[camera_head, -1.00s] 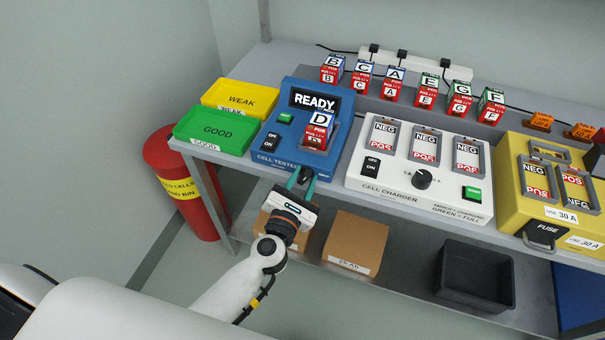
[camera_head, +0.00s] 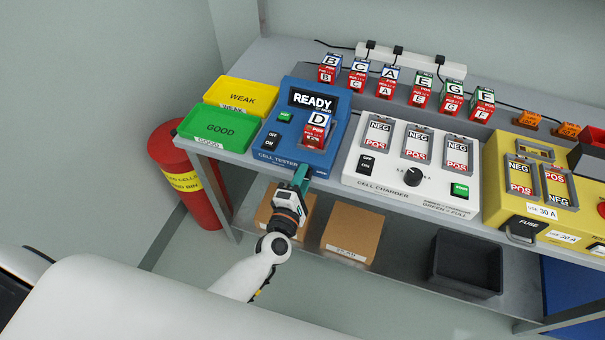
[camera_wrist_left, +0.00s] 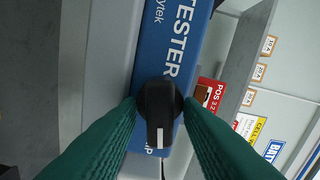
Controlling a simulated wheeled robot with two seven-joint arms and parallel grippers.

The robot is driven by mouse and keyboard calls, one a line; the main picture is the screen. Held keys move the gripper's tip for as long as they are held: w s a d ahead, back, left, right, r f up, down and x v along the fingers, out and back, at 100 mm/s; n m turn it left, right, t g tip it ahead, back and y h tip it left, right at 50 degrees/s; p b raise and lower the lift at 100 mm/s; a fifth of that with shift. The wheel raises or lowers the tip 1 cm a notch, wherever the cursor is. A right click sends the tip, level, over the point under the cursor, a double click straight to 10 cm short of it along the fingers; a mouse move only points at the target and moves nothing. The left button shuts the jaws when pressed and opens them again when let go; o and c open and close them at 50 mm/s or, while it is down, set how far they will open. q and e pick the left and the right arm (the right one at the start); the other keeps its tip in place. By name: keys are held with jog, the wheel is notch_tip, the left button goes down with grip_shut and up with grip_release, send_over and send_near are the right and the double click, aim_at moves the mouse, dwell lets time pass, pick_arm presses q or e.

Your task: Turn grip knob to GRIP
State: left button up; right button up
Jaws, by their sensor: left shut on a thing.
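The blue cell tester (camera_head: 278,142) stands on the bench, its screen showing READY. Its black grip knob (camera_wrist_left: 158,105) sits on the tester's front in the left wrist view, a white pointer line aimed at the bottom of the picture. My left gripper (camera_head: 302,174) is at the tester's front edge, with its teal fingers shut on the knob, one on each side. In the head view the gripper hides the knob. Lettering beside the knob is mostly covered by the fingers; only a fragment shows. Cell D (camera_head: 316,130) stands in the tester's bay. My right gripper is not in view.
The green GOOD tray (camera_head: 217,128) and yellow WEAK tray (camera_head: 240,95) are left of the tester. The white cell charger (camera_head: 400,185) is to its right. Several cells stand behind. Cardboard boxes (camera_head: 352,238) and a dark bin (camera_head: 466,264) sit on the lower shelf.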

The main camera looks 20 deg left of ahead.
pick_arm(q)
jog(key=shift+m+p, duration=0.45)
jog(key=shift+m, duration=0.75)
jog(key=shift+f, duration=0.1)
jog(key=o, duration=0.6)
